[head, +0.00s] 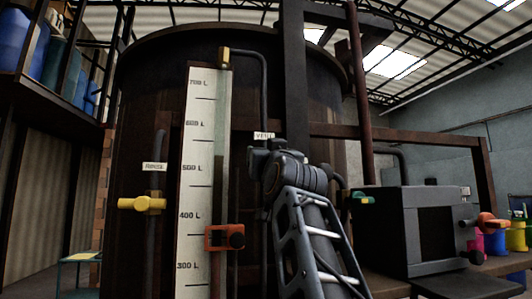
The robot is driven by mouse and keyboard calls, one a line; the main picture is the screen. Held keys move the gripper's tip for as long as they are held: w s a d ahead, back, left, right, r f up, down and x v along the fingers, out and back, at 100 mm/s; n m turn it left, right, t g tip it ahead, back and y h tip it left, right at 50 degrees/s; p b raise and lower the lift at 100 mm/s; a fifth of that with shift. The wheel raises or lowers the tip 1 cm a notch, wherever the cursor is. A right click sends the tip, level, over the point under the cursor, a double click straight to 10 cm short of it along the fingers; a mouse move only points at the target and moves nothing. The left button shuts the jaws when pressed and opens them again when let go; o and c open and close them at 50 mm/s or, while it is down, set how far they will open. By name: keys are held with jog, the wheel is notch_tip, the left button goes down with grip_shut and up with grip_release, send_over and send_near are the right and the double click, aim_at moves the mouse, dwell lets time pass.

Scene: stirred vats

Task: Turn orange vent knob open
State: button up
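A small white label (264,135), which seems to read VENT, is on the large brown vat (135,95). My gripper (264,163) is at the end of my raised arm, just below this label and in front of the vat wall. Its fingers cannot be made out, so I cannot tell whether it is open or holds anything. No orange knob shows beside the label; that spot is largely covered by my gripper and wrist. A dark pipe (265,85) runs down toward it.
A white litre scale (195,150) carries an orange bracket (224,237) with a dark knob. A yellow valve handle (142,204) is left. A green handle (362,197), a dark box (410,230) and an orange-red knob (487,222) are right. A dark post (297,75) rises behind my arm.

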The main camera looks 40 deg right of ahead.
jog(key=c, duration=0.9)
jog(key=shift+f+n+b, duration=0.1)
jog(key=shift+n+b, duration=0.2)
jog(key=shift+b, duration=0.05)
jog(key=shift+n+y+b, duration=0.5)
jog(key=shift+n+b, duration=0.1)
jog(key=shift+n, duration=0.1)
jog(key=shift+n+t+y+b, duration=0.4)
jog(key=shift+n+y+b, duration=0.2)
jog(key=shift+n, duration=0.5)
jog(key=shift+a+n+y, duration=0.1)
jog(key=shift+n+y, duration=0.7)
jog(key=shift+n, duration=0.75)
jog(key=shift+a+n+y, duration=0.1)
jog(key=shift+n+y, duration=0.7)
jog(key=shift+n, duration=1.05)
